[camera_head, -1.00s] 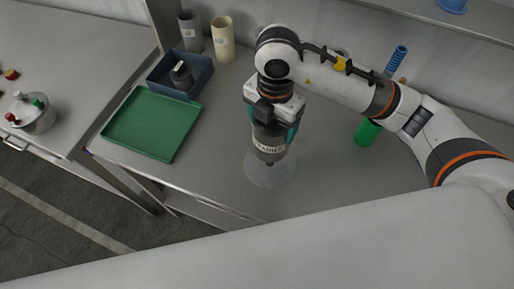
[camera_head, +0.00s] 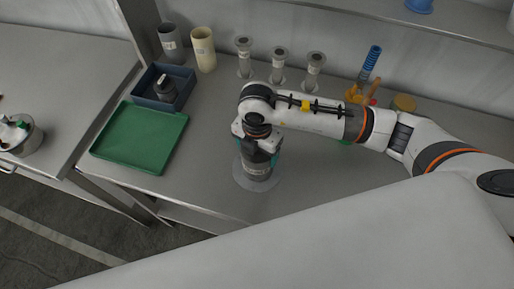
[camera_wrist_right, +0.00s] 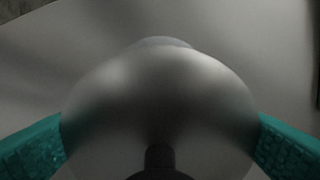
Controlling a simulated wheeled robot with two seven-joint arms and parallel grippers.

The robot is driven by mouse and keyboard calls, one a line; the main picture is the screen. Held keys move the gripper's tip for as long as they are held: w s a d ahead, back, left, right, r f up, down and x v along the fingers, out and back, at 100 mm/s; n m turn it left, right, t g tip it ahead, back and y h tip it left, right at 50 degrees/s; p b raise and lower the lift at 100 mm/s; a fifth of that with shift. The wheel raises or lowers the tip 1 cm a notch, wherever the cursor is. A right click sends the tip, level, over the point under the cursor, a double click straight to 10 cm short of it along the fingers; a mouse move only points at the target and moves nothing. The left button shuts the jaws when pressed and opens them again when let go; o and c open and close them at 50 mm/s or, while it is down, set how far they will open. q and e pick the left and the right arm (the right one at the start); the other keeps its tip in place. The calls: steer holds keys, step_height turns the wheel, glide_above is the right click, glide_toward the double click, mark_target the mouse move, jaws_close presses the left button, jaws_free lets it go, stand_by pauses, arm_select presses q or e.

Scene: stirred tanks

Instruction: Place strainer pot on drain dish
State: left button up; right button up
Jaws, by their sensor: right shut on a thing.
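The strainer pot (camera_head: 257,171) is a grey metal pot with a pale label band. My right gripper (camera_head: 259,157) is shut on it from above, teal fingers on either side. In the right wrist view the pot's rounded grey top (camera_wrist_right: 160,95) fills the space between the teal fingers, with a dark knob at the bottom edge. The drain dish (camera_head: 244,184) is a pale round disc on the bench, showing around the pot's base. The pot looks upright and low over the dish; I cannot tell whether it touches. My left gripper is not in view.
A green tray (camera_head: 136,145) and a blue bin (camera_head: 183,94) holding a dark item are left of the dish. Grey (camera_head: 170,44) and cream (camera_head: 203,50) cups stand behind. Several slim vessels and a blue ribbed item (camera_head: 371,59) line the back. Bench between tray and dish is clear.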

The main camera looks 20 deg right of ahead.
steer(key=o, duration=1.3)
steer(key=shift+c, duration=0.2)
step_height(320, 180, up, 11)
steer(key=shift+r+b, duration=0.2)
steer(key=shift+b, duration=1)
steer(key=shift+r, duration=0.4)
